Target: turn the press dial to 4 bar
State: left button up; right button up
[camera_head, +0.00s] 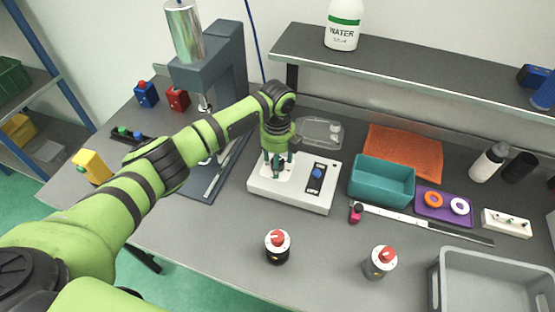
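A white control box (296,203) sits on the bench in the middle of the view. On its right half is a black panel with a blue knob (317,173). On its left half is a pale round face (268,177), mostly hidden by my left gripper (277,166). My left gripper points down over this face with its fingertips at or just above it. I cannot tell whether the fingers are around a knob there, and no scale marks or pointer can be read. The grey press (216,66) with a silver cylinder stands behind and left. My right gripper is not in view.
Two dark round pieces with red knobs, one in front (277,245) and one further right (380,262), stand near the front. A teal bin (382,198), purple tray (430,212) and grey crate (497,262) are at the right. A shelf (400,70) overhangs the back.

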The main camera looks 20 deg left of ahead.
pick_arm(q)
notch_tip(320, 180, up, 12)
dwell(0.5)
dwell(0.4)
